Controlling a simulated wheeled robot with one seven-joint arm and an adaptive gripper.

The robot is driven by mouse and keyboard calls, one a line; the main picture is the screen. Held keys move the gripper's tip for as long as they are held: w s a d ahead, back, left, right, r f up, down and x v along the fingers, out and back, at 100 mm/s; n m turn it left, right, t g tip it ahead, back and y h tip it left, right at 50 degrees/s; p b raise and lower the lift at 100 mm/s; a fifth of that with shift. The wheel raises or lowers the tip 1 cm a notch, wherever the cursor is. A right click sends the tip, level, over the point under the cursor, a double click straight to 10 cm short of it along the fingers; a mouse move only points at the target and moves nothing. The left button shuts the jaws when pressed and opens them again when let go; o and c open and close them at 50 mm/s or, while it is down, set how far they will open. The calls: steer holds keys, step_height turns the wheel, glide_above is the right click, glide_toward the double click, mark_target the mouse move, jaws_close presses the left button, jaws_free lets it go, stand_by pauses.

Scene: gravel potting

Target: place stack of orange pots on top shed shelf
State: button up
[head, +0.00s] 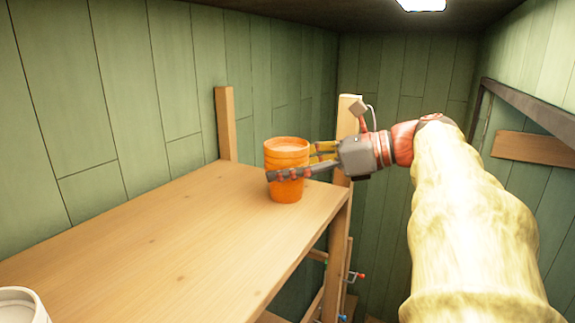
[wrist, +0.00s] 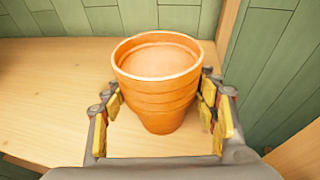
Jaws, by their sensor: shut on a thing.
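The stack of orange pots (head: 286,158) is upright at the far right end of the top shed shelf (head: 190,235). It also shows in the middle of the wrist view (wrist: 158,85), with several nested rims. My gripper (head: 300,162) reaches in from the right and is shut on the stack, with one finger on each side of it. In the wrist view the yellow finger pads (wrist: 160,115) flank the pots. The stack's base appears at the shelf surface; I cannot tell whether it touches the wood.
A white pot (head: 20,305) stands at the near left corner. Wooden posts rise at the shelf's back (head: 226,125) and at its right end (head: 345,118). Green plank walls close in behind. Most of the shelf top is clear. Lower shelving with small coloured items (head: 350,277) shows below.

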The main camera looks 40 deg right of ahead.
steer(key=o, duration=1.3)
steer(key=shift+f, duration=0.1)
steer(key=shift+r, duration=0.2)
steer(key=b+v, duration=0.1)
steer(key=v, duration=0.4)
steer(key=shift+s+d, duration=0.25)
steer(key=shift+s, duration=0.1)
steer(key=shift+b+v, duration=0.35)
steer(key=shift+v, duration=0.5)
steer(key=shift+a+r, duration=0.1)
